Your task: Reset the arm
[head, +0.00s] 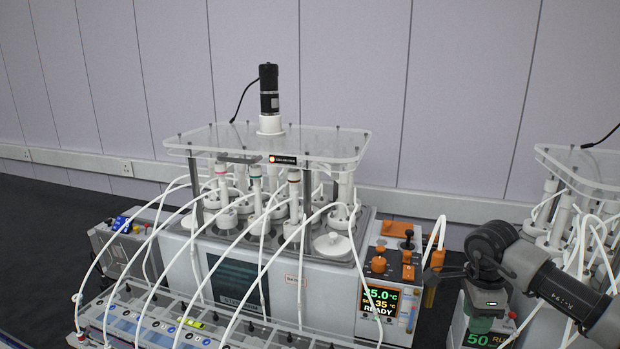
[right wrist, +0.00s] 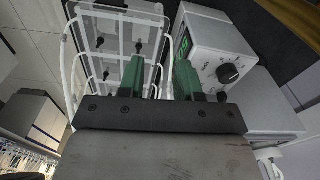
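My right arm comes in from the right edge of the head view, with its dark wrist joint (head: 490,243) beside the orange control unit. My right gripper (head: 481,322) hangs below that joint, in front of the right-hand reactor unit. In the right wrist view its two green fingers (right wrist: 158,78) stand apart with nothing between them. My left gripper is in neither view.
A reactor unit (head: 275,272) with a clear top plate (head: 225,137), a black motor (head: 269,90) and several white tubes fills the middle. A second reactor unit (head: 590,170) stands at right. The right wrist view shows a white wire rack (right wrist: 72,75) and a dial device (right wrist: 215,50).

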